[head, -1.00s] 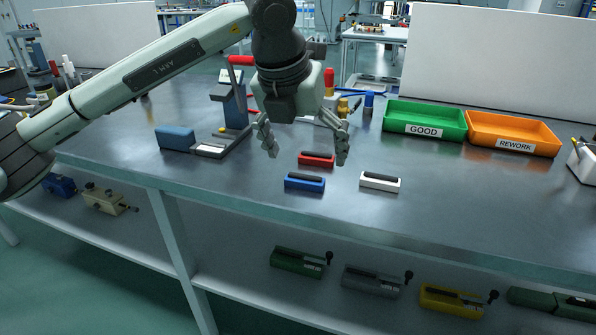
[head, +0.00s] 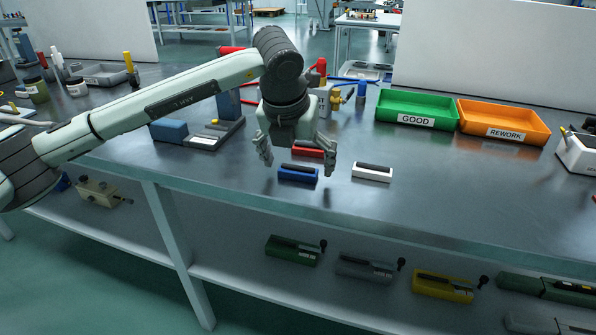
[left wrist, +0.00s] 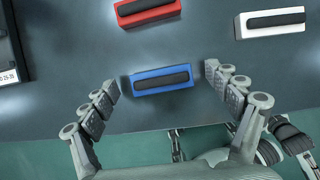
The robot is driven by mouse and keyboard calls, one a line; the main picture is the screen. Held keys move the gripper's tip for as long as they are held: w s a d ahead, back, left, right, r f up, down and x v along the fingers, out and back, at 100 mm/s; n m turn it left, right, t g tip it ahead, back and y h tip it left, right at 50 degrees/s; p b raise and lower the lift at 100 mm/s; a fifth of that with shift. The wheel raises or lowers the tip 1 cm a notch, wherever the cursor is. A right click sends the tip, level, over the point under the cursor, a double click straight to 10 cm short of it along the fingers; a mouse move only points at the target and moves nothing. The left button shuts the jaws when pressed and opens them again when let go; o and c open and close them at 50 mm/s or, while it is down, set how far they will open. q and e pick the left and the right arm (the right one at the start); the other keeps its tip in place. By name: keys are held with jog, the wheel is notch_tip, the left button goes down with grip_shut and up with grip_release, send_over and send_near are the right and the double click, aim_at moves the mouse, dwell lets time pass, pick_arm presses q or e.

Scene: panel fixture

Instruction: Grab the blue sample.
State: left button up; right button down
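The blue sample (head: 298,174) is a small blue block with a dark top bar, lying on the metal table near its front edge. In the left wrist view the blue sample (left wrist: 161,80) lies between and just ahead of the two fingertips. My left gripper (head: 297,167) is open and empty above it, pointing down, with a finger to either side; the left wrist view also shows the open gripper (left wrist: 160,82). Whether the fingers are at the sample's height is hard to tell. My right gripper is not in view.
A red sample (head: 308,152) lies just behind the blue one, and a white sample (head: 372,172) lies to the right. A green GOOD tray (head: 390,118) and an orange REWORK tray (head: 540,140) stand farther right. A fixture (head: 214,134) stands behind left.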

pick_arm(q)
jog(key=c, duration=1.2)
jog(key=shift+r, duration=0.1)
